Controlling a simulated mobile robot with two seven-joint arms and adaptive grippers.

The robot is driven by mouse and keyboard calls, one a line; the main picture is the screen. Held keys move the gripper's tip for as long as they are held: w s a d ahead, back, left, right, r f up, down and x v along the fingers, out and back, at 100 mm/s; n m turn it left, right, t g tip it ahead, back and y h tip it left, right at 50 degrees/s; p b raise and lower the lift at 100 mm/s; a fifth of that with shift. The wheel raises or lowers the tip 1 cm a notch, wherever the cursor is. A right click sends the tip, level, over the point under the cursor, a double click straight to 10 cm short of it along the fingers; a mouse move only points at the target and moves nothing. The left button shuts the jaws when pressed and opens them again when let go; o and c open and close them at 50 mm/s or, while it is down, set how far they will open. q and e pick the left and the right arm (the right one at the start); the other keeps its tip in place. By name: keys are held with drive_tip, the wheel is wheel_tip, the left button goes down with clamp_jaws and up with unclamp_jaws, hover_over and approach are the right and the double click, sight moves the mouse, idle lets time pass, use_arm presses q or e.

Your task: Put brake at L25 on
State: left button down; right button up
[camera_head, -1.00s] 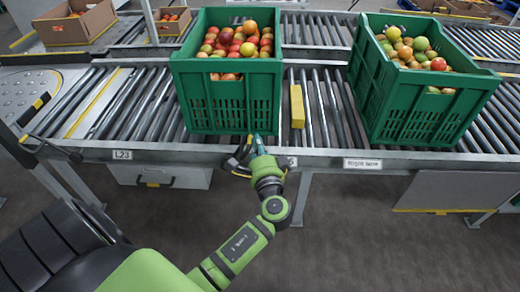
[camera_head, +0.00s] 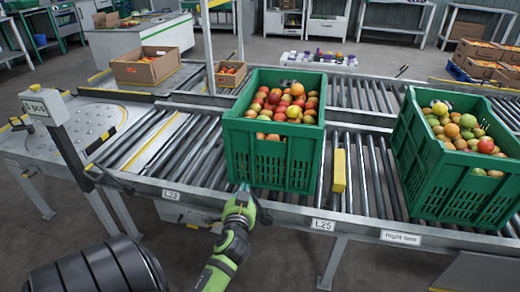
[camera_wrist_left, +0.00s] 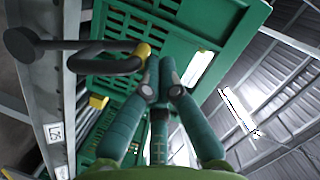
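The L25 label (camera_head: 323,225) is on the conveyor's front rail. It also shows in the left wrist view (camera_wrist_left: 55,132). A black lever with a looped bar (camera_wrist_left: 105,62) and a yellow end (camera_wrist_left: 142,51) shows in the left wrist view, beside the rail. I take it for the brake; its on or off position is unclear. My left gripper (camera_wrist_left: 160,65) has its fingertips drawn together, just right of the yellow end; I cannot tell if they touch it. In the head view my left gripper (camera_head: 243,190) is at the rail, before a green crate (camera_head: 270,160). My right gripper is out of view.
A second green crate (camera_head: 455,185) stands farther right. The L23 label (camera_head: 171,195) is left on the rail. Floor in front is clear.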

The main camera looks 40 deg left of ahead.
use_arm(q)
drive_tip(key=shift+s+a+f+n+h+p, duration=0.25)
drive_tip(key=shift+s+a+f+n, duration=0.2)
drive_tip(key=shift+a, duration=0.3)
drive_tip(key=shift+s+a+f+n+h+p, duration=0.15)
drive_tip(key=shift+s+a+f+n+p, duration=0.1)
drive_tip(key=shift+s+a+f+n, duration=0.35)
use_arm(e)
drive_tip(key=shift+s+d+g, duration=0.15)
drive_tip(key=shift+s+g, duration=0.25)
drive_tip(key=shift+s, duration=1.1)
use_arm(q)
drive_tip(key=shift+w+a+r, duration=0.1)
drive_tip(key=shift+w+r, duration=0.1)
drive_tip(key=shift+r, duration=0.05)
